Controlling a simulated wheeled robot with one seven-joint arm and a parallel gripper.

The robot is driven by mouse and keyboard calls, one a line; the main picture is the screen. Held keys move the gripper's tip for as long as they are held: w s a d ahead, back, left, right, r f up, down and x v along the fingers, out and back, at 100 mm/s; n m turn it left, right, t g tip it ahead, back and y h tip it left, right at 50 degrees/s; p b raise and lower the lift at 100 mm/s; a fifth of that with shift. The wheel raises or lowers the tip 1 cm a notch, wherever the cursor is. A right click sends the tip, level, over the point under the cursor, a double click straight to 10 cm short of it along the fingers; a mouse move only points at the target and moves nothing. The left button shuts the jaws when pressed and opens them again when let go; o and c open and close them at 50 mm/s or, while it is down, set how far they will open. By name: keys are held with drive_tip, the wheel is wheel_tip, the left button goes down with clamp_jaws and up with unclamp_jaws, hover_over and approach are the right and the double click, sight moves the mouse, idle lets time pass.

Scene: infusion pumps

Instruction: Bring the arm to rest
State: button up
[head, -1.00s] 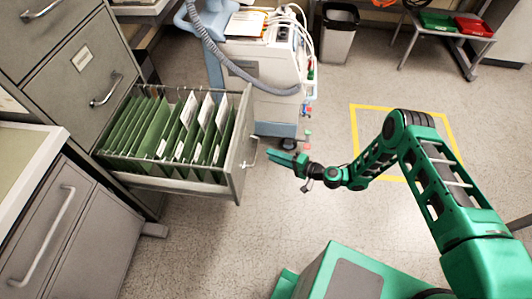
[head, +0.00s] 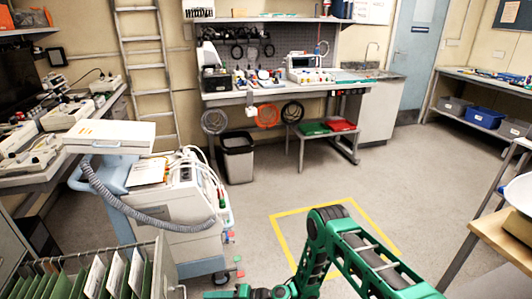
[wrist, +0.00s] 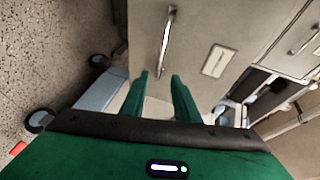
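My gripper (wrist: 159,78) shows in the wrist view with its two green fingers apart and nothing between them. Beyond the fingertips is a grey drawer front with a metal handle (wrist: 166,38) and a white label (wrist: 218,61). The fingers do not appear to touch the handle. In the head view my green arm is bent, at the bottom centre, and reaches left. The gripper's end is low at the bottom edge there and partly cut off. The open drawer of green hanging files (head: 100,275) is to its left.
A white-and-blue medical cart (head: 180,205) with a grey hose stands just beyond the drawer. A yellow floor square (head: 285,213) lies past my arm. A bin (head: 238,158), workbench (head: 260,92) and ladder (head: 140,65) are at the back. A wooden table (head: 505,240) is at right. The middle floor is clear.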

drive_tip(key=w+d+r+n+h, duration=0.3)
drive_tip(key=w+d+r+h, duration=0.2)
drive_tip(key=w+d+r, duration=0.8)
drive_tip(key=s+d+r+h, duration=0.1)
drive_tip(key=d+r+h, duration=0.2)
drive_tip(key=d+r, duration=0.7)
drive_tip(key=s+d+r+h, duration=0.1)
drive_tip(key=d+r+h, duration=0.1)
drive_tip(key=d+r, duration=0.8)
drive_tip(key=s+d+r+m+h, duration=0.1)
drive_tip(key=s+d+r+m, duration=0.15)
drive_tip(key=s+d, duration=0.35)
drive_tip(key=s+d+r+m+h, duration=0.1)
drive_tip(key=s+d+r+h, duration=0.2)
drive_tip(key=d, duration=0.6)
drive_tip(key=s+d+r+m, duration=0.1)
drive_tip(key=s+d+r, duration=0.35)
drive_tip(key=d, duration=0.25)
drive_tip(key=s+d+r+m, duration=0.1)
drive_tip(key=s+d, duration=0.1)
drive_tip(key=s, duration=0.5)
drive_tip(key=s+d+r+m+h, duration=0.1)
drive_tip(key=s+d+r+m, duration=0.1)
drive_tip(key=s, duration=0.6)
drive_tip(key=s+d+r+m, duration=0.2)
drive_tip(key=s+d, duration=0.1)
drive_tip(key=s, duration=0.5)
drive_tip(key=shift+s+d+g, duration=0.15)
drive_tip(key=shift+d+g, duration=0.2)
drive_tip(key=shift+g, duration=0.05)
